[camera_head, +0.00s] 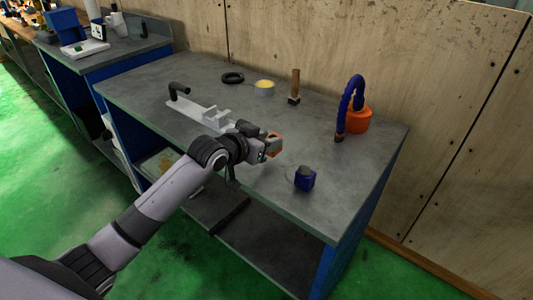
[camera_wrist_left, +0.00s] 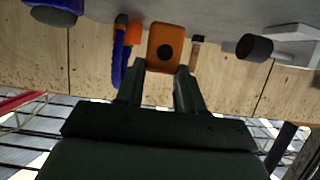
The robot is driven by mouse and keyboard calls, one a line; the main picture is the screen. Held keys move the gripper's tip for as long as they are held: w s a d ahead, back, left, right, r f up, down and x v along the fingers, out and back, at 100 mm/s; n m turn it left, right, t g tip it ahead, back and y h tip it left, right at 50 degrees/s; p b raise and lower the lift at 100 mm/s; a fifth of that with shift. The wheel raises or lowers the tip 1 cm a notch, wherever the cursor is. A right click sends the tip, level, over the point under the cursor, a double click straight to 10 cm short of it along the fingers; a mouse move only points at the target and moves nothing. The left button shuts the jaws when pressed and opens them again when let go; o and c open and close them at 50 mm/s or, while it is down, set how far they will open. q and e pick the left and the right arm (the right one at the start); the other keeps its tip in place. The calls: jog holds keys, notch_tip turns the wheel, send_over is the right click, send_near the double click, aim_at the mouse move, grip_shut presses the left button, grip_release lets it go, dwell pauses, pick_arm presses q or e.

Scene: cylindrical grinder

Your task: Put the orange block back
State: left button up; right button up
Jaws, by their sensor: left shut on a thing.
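The orange block (camera_head: 275,146) is at the tip of my left gripper (camera_head: 268,147), over the grey workbench (camera_head: 330,215). In the left wrist view the block (camera_wrist_left: 165,35) shows a dark round hole in its face and sits between the fingertips (camera_wrist_left: 160,70). My left gripper is shut on it. The block appears held above the bench top, though the exact gap is hard to tell. My right gripper is in neither view.
A light grey fixture with a black handle (camera_head: 179,90) lies left of the gripper. A blue object (camera_head: 305,180) sits near the front edge.

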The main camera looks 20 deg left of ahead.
pick_arm(q)
jog(key=shift+f, duration=2.15)
jog(key=shift+f, duration=0.1)
jog(key=o, duration=1.1)
jog(key=shift+r, duration=0.2)
jog(key=v, duration=1.2)
jog(key=s+d+f, duration=0.1)
jog(key=s+f, duration=0.6)
jog(key=s+f+n+g+y, duration=0.1)
jog(key=s+f, duration=0.6)
jog(key=s+d+f+g+y, duration=0.1)
jog(key=s+f, duration=0.6)
jog(key=shift+s+d+f+n, duration=0.2)
jog(key=shift+d+n, duration=0.1)
jog(key=shift+d, duration=0.05)
